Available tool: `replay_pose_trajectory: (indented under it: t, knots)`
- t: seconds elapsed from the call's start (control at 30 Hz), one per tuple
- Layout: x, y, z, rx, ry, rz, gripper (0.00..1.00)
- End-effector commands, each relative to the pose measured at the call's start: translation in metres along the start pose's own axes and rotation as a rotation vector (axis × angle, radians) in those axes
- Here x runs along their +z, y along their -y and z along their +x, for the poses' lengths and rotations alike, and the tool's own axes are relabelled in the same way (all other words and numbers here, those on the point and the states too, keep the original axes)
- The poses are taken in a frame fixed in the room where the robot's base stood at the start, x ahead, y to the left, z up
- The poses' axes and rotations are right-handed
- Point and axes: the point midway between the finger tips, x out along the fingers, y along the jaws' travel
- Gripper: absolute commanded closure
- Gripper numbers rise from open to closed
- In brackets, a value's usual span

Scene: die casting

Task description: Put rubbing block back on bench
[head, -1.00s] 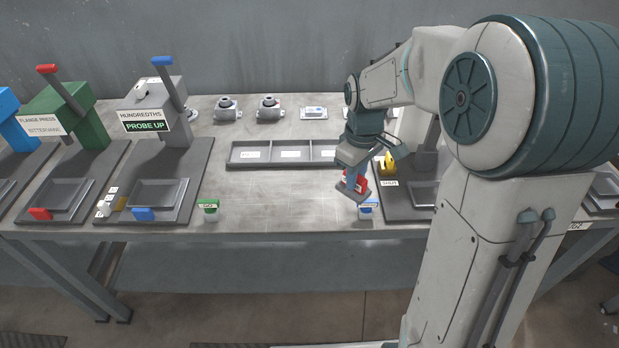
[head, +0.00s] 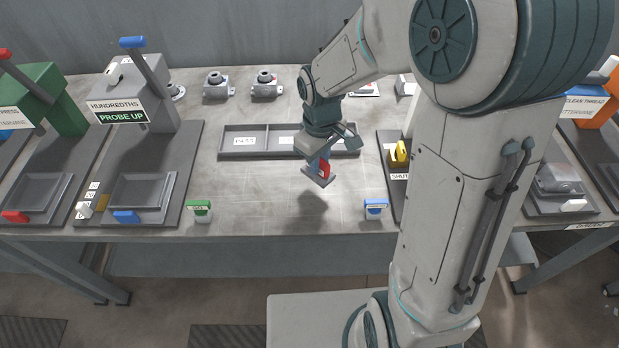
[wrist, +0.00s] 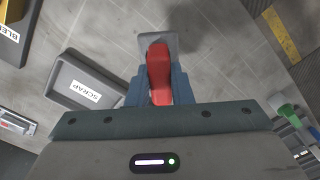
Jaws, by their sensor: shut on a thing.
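The rubbing block has a flat grey base and a red grip. In the head view the rubbing block (head: 319,176) hangs above the middle of the bench (head: 262,190), with a shadow on the bench below it. In the wrist view the red grip of the block (wrist: 158,70) is between the blue fingers of my gripper (wrist: 159,88). My gripper (head: 319,163) is shut on the red grip and points down. The block appears clear of the bench top.
A grey sorting tray (head: 228,143) lies behind the block; its scrap compartment (wrist: 65,70) shows in the wrist view. A green-topped GO piece (head: 200,209) and a blue-topped piece (head: 375,208) stand at the front edge. The bench between them is clear.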

Motion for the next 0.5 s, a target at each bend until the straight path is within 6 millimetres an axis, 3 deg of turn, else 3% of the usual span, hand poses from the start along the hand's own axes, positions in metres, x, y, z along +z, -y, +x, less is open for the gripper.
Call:
replay_pose_trajectory:
  t: [0.2,0.5]
  knots:
    - [-0.007,0.024,0.015,-0.001,0.001,-0.003,1.0]
    - [-0.007,0.026,0.051,-0.001,0.002,-0.003,1.0]
